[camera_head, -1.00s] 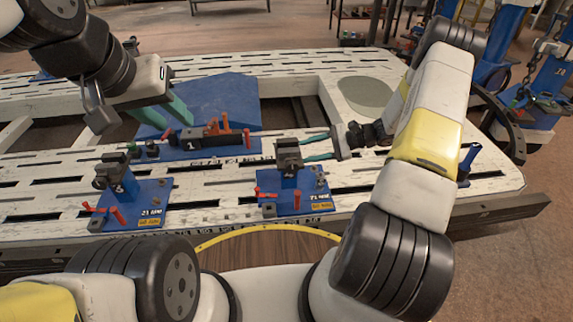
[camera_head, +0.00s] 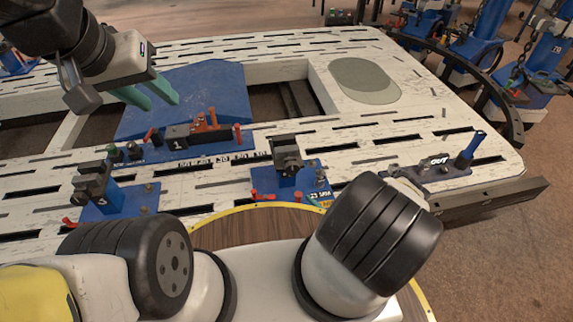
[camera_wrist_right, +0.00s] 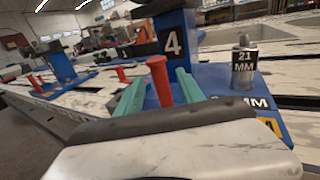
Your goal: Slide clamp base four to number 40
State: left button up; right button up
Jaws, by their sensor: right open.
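Clamp base four (camera_head: 265,184) is a blue block with a dark clamp head on a post, right of centre on the white slotted bench. In the right wrist view its post bears a "4" (camera_wrist_right: 173,42), and a red peg (camera_wrist_right: 159,78) stands in front. My right gripper (camera_wrist_right: 158,92) is open, with one teal finger either side of the red peg; whether they touch it is unclear. A row of small printed numbers (camera_head: 226,159) runs along the bench behind the base. My left gripper (camera_head: 150,93) is open and empty above the blue plate at left.
Clamp base one (camera_head: 200,141) lies behind the number row. Another blue clamp base (camera_head: 118,201) stands to the left. A small base marked "OUT" (camera_head: 440,170) is at the right end. A grey "21 MM" cylinder (camera_wrist_right: 243,65) stands beside post four.

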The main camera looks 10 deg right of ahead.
jog(key=x, duration=0.7)
jog(key=shift+w+a, duration=0.15)
jog(key=shift+w, duration=0.05)
grip_shut()
dwell(1.2)
